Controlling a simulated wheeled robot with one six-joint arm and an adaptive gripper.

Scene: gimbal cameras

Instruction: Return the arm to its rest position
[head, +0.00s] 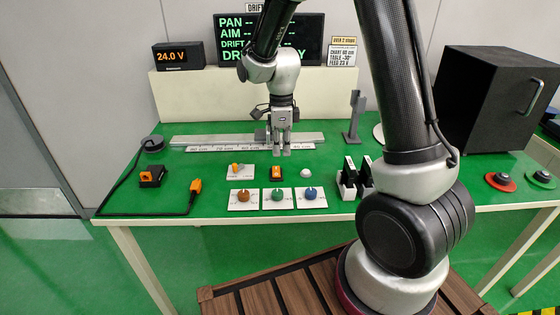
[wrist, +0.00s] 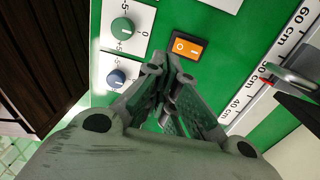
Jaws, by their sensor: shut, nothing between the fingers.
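My gripper (head: 281,150) hangs fingers-down above the green table (head: 140,200), near the ruled rail and behind the small switches. Its fingers are shut with nothing between them. In the wrist view the gripper (wrist: 168,82) points toward an orange rocker switch (wrist: 186,46), which also shows in the head view (head: 276,173). It is apart from the switch as far as I can tell. My arm is raised and reaches forward over the table, its upper links in front of the display.
A ruled rail (head: 230,140) runs behind. A black box (head: 490,105) stands right, a grey upright stand (head: 354,115) nearer the middle. A cable with an orange plug (head: 195,187) lies left.

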